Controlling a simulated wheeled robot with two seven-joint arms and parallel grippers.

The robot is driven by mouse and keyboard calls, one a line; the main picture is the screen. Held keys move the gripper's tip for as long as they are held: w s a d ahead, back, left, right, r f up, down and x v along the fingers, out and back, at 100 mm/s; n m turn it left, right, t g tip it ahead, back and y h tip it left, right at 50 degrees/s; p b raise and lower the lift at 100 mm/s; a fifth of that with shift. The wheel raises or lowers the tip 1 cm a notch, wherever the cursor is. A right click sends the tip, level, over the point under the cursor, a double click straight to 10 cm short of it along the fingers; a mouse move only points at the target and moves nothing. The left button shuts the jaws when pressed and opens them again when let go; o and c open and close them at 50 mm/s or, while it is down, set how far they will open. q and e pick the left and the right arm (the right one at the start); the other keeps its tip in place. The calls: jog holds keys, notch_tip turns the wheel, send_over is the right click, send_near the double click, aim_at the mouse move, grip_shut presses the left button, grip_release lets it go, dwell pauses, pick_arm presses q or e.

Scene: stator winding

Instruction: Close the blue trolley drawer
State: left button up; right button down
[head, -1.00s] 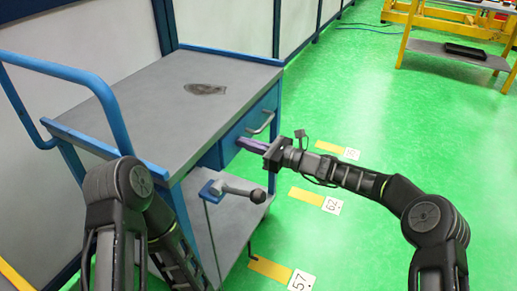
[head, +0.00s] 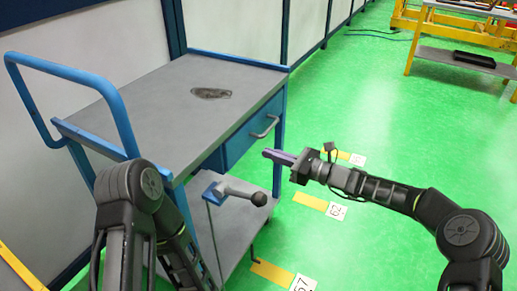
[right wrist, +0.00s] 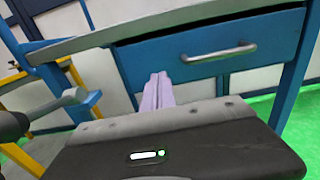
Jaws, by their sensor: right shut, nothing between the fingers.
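The blue trolley drawer (head: 254,134) sits under the grey top of the trolley (head: 165,105). Its front looks about flush with the blue frame, with a dark gap along its top edge in the right wrist view (right wrist: 240,65). Its metal handle (head: 265,127) is also clear in that view (right wrist: 219,53). My right gripper (head: 268,153) is shut and empty, its purple fingers pointing at the drawer front. In the right wrist view the fingertips (right wrist: 158,76) show below and left of the handle, apparently clear of the front. My left gripper is out of view.
A lower shelf (head: 230,235) lies beneath. Green floor (head: 380,130) is free to the right. A yellow bench (head: 455,50) stands far off.

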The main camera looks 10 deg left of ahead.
jog(key=v, duration=0.6)
jog(key=shift+d, duration=0.3)
jog(key=shift+s+f, duration=0.1)
jog(key=shift+f, duration=0.05)
